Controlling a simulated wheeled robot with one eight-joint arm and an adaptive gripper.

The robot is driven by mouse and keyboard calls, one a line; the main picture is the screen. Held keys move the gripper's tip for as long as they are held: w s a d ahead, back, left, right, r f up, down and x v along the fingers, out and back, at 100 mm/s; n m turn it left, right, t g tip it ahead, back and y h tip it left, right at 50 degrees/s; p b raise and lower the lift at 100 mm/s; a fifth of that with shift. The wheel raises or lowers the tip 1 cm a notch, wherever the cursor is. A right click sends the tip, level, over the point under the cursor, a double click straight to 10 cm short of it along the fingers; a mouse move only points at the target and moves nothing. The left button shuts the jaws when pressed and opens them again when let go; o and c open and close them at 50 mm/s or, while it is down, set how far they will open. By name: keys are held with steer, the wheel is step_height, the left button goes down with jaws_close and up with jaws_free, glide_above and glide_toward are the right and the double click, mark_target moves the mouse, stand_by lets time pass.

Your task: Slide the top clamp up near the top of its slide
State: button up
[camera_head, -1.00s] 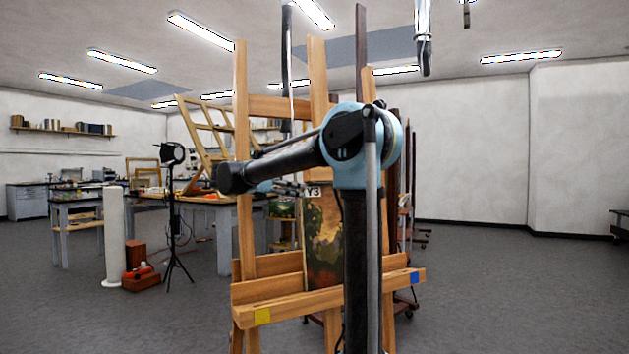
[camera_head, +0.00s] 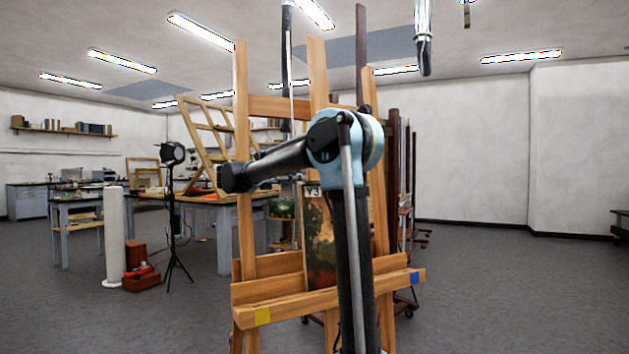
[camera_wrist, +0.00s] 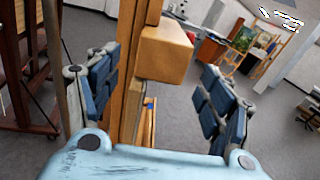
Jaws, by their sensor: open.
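The easel's wooden mast (camera_head: 318,70) stands upright in the head view, with a painting labelled Y3 (camera_head: 320,235) on its lower ledge (camera_head: 300,305). In the wrist view a wooden block (camera_wrist: 166,53), which looks like the top clamp, juts from the mast (camera_wrist: 128,75). My gripper (camera_wrist: 160,90) is open, its blue-padded fingers apart on the left and right of the block. I see no finger touching it, and cannot tell whether the block lies fully between the tips. In the head view my arm hides the clamp and gripper.
A lamp on a tripod (camera_head: 172,155), a white column (camera_head: 113,235) and worktables (camera_head: 222,210) stand left of the easel. Dark racks (camera_head: 403,165) stand behind it on the right. The floor at right (camera_head: 520,290) is clear.

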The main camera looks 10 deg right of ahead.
mark_target(316, 176)
steer(key=x, duration=0.8)
steer(key=shift+d, duration=0.3)
